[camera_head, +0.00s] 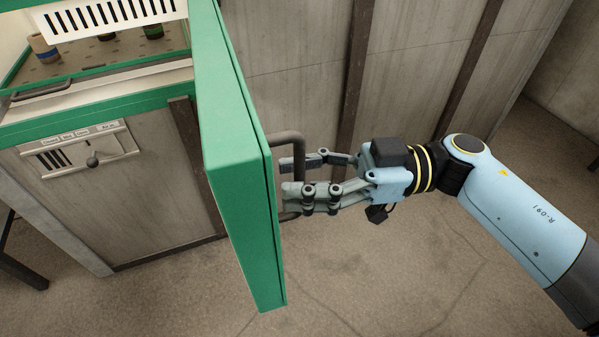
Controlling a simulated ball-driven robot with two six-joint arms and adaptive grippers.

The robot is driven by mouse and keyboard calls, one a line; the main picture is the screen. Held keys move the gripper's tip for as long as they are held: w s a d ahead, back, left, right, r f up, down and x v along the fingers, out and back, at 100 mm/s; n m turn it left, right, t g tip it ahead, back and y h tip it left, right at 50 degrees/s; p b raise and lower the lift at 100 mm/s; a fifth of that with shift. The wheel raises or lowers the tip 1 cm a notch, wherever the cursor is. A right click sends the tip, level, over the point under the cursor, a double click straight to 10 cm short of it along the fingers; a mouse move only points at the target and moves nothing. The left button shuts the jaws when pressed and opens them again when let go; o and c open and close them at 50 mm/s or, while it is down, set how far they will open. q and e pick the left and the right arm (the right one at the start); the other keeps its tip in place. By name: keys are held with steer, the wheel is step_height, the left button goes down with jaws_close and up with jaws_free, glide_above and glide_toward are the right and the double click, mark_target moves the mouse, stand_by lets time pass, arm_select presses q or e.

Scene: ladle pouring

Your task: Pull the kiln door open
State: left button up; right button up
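The green kiln door (235,165) stands swung open and is seen nearly edge-on in the middle of the head view. My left gripper is not in view.
Several small cups, one of them tan (43,48), stand on the chamber floor behind the door. A panelled wall (420,60) runs behind. The floor (400,270) below the arm is clear.

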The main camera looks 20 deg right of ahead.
steer(key=shift+a, duration=0.1)
jaws_close()
stand_by(0.6)
